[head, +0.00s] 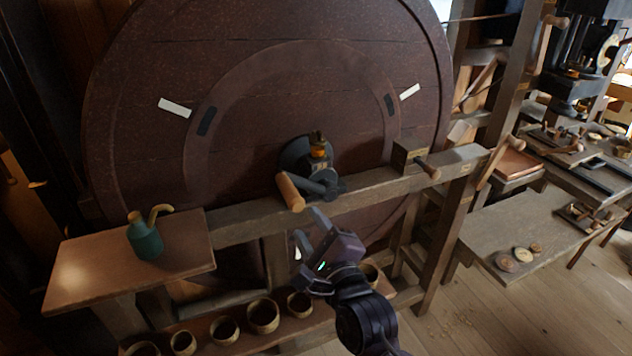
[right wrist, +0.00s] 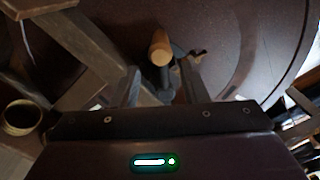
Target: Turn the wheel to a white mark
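The large dark red-brown wheel (head: 250,70) fills the back of the head view. It has a white mark at upper left (head: 174,107) and another at upper right (head: 410,91), with dark marks on its inner ring (head: 207,121). At its hub is a grey crank (head: 318,184) with a light wooden handle (head: 290,192) pointing toward me. My right gripper (head: 308,230) is open and empty, just below and in front of the handle. In the right wrist view the handle (right wrist: 161,48) shows beyond and between the parted fingertips. My left gripper is out of view.
A wooden beam (head: 390,188) crosses before the wheel, bearing a block with a peg (head: 413,160). A green oil can (head: 145,238) stands on a left shelf (head: 80,266). Several round pots (head: 263,316) line a low shelf. A bench (head: 520,232) is at right.

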